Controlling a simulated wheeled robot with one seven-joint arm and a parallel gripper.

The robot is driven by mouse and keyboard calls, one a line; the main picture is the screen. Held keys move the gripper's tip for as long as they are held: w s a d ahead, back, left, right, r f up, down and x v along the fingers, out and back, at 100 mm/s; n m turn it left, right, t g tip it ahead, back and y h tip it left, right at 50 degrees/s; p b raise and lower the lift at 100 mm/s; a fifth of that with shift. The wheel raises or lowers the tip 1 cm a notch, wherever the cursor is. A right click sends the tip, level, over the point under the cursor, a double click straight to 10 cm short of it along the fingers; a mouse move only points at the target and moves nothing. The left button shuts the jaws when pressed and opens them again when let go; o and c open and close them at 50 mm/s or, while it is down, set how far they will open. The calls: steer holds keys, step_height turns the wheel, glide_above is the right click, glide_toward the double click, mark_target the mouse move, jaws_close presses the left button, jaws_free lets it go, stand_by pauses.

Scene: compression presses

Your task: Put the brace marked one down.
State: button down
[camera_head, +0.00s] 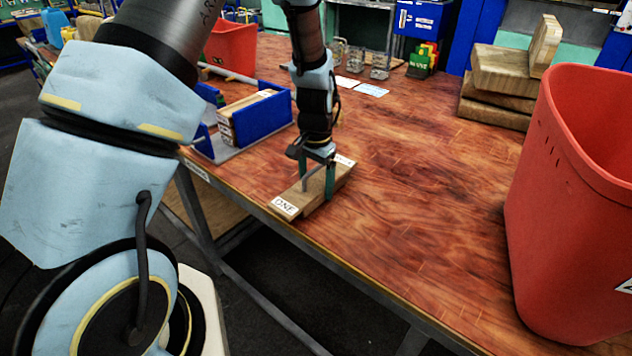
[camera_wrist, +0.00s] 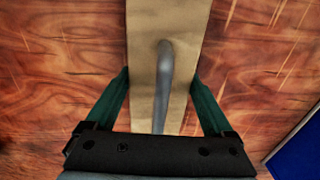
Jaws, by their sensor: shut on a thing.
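The brace marked "ONE" (camera_head: 291,201) is a light wooden block with a white label at its near end and a grey handle bar on top. It is at or just above the wooden table (camera_head: 420,200), near the front edge; I cannot tell if it touches. My gripper (camera_head: 316,184) points down over its middle, with one green finger on each side of it. In the wrist view the brace (camera_wrist: 190,20) runs between the green fingers (camera_wrist: 160,95), with the grey bar along its top. The brace's underside is hidden.
A blue holder (camera_head: 265,118) with wooden pieces stands to the left of the brace. A large red bin (camera_head: 570,220) stands at the right, and stacked wood blocks (camera_head: 495,85) lie at the back right. The table between brace and bin is clear.

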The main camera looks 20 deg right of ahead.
jaws_free()
steer(key=shift+f, duration=0.1)
step_height(320, 180, up, 12)
steer(key=b, duration=0.2)
steer(key=shift+b, duration=0.35)
steer(key=s+a+r+n, duration=0.1)
steer(key=a+n, duration=0.4)
steer(key=a, duration=0.9)
steer(key=s+a+n+t, duration=0.1)
steer(key=s+a+n, duration=0.2)
steer(key=a, duration=1.2)
steer(key=n, duration=0.3)
steer(key=shift+s+a+r+t, duration=0.2)
steer(key=shift+a+r+t, duration=0.1)
steer(key=shift+r, duration=0.05)
steer(key=shift+d, duration=0.1)
